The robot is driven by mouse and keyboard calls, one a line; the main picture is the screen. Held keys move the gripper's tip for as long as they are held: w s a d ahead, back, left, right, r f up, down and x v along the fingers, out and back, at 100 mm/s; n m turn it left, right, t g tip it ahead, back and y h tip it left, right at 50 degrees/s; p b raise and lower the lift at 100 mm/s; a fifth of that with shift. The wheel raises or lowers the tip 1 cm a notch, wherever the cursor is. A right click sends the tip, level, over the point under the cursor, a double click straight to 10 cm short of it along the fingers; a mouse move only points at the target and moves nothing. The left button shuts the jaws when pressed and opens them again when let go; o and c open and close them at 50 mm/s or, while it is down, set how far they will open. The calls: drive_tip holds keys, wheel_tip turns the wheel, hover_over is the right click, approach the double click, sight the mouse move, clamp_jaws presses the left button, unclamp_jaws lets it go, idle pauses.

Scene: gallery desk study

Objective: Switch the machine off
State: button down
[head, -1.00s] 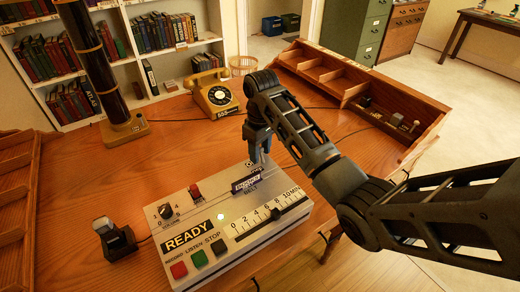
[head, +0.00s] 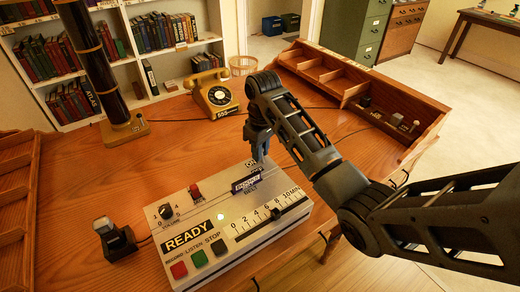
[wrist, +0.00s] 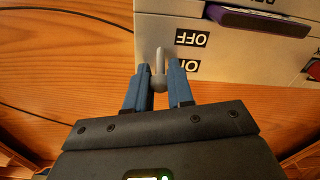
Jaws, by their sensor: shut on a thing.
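The machine (head: 225,230) is a pale box on the wooden desk, with a lit READY panel, red, green and black buttons, a knob and a slider. My gripper (head: 259,157) is at its far right corner. In the wrist view, my gripper (wrist: 159,80) is shut on a small grey toggle lever (wrist: 158,62) at the machine's edge. An OFF label (wrist: 192,38) and an ON label (wrist: 186,66) are beside the lever, upside down. The lever's lean is hard to tell. The fingers hide the lever in the head view.
A yellow telephone (head: 215,93) stands behind the machine. A small black device (head: 115,239) is at its left. A dark column (head: 100,65) rises at the back left. A wooden organiser (head: 365,95) lines the right edge. The desk's middle is clear.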

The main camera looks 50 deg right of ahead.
sight(263, 158)
drive_tip(key=shift+s+a+r+t+h, duration=0.1)
drive_tip(key=shift+s+t+h, duration=0.15)
drive_tip(key=shift+t, duration=0.35)
drive_tip(key=shift+s+a+r+t+h, duration=0.15)
drive_tip(key=shift+s+t, duration=0.1)
drive_tip(key=shift+t, duration=0.35)
drive_tip(key=shift+s+a+f+t+h, duration=0.15)
drive_tip(key=shift+s+t, duration=0.1)
drive_tip(key=shift+t, duration=0.35)
drive_tip(key=shift+s+d+f+t+h, duration=0.15)
drive_tip(key=shift+s+t, duration=0.1)
drive_tip(key=shift+t, duration=0.35)
drive_tip(key=t+b, duration=0.1)
drive_tip(key=s+t+h+b, duration=0.1)
drive_tip(key=t+b, duration=0.1)
drive_tip(key=shift+a+t, duration=0.2)
drive_tip(key=shift+t, duration=0.1)
drive_tip(key=shift+s+t+b, duration=0.2)
drive_tip(key=shift+t+b, duration=0.2)
drive_tip(key=shift+b, duration=0.25)
drive_tip(key=shift+r, duration=0.15)
drive_tip(key=c, duration=1)
unclamp_jaws()
drive_tip(key=shift+c, duration=0.2)
drive_tip(key=shift+b+v, duration=0.3)
drive_tip(key=shift+v, duration=3.6)
